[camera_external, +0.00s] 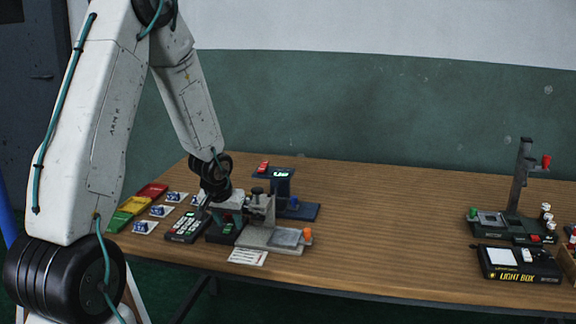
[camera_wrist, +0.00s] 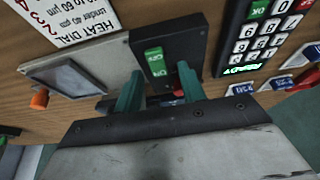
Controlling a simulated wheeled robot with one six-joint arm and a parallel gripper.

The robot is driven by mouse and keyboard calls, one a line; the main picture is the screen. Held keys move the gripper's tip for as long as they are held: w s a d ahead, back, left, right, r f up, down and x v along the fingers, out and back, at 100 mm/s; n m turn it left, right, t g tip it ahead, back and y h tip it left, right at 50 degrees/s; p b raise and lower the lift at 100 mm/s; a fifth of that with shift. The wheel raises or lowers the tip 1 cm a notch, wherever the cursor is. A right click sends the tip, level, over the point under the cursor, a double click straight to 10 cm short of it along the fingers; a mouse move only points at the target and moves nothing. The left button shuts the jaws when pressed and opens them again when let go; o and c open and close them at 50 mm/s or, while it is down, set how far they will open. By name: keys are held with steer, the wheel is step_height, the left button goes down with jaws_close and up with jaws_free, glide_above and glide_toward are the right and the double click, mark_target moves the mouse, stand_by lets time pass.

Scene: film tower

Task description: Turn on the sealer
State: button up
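A grey metal device (camera_external: 262,238) with a flat plate and an orange knob (camera_external: 308,233) stands near the table's front edge; I take it to be the sealer. Its plate (camera_wrist: 75,75) and orange knob (camera_wrist: 39,100) also show in the wrist view. A small red part shows by my right finger. My gripper (camera_wrist: 160,92) has teal fingers apart, over the near end of the black box. In the external view my gripper (camera_external: 232,217) is low beside the device. Contact is unclear.
A black keypad (camera_external: 187,227) stands left of the box. Coloured trays (camera_external: 133,205) and small cards lie further left. A printed heat dial card (camera_external: 247,257) lies in front. A blue device (camera_external: 285,190) stands behind. A light box (camera_external: 518,263) is far right; the table between is clear.

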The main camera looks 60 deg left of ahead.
jaws_close()
steer(key=shift+a+g, duration=0.1)
steer(key=shift+g, duration=0.2)
steer(key=shift+w+a+g+h, duration=0.1)
steer(key=shift+w+g+h, duration=0.05)
steer(key=shift+g+h, duration=0.4)
steer(key=shift+w+a+g+h, duration=0.15)
steer(key=shift+g+h, duration=0.2)
steer(key=shift+h, duration=0.3)
jaws_free()
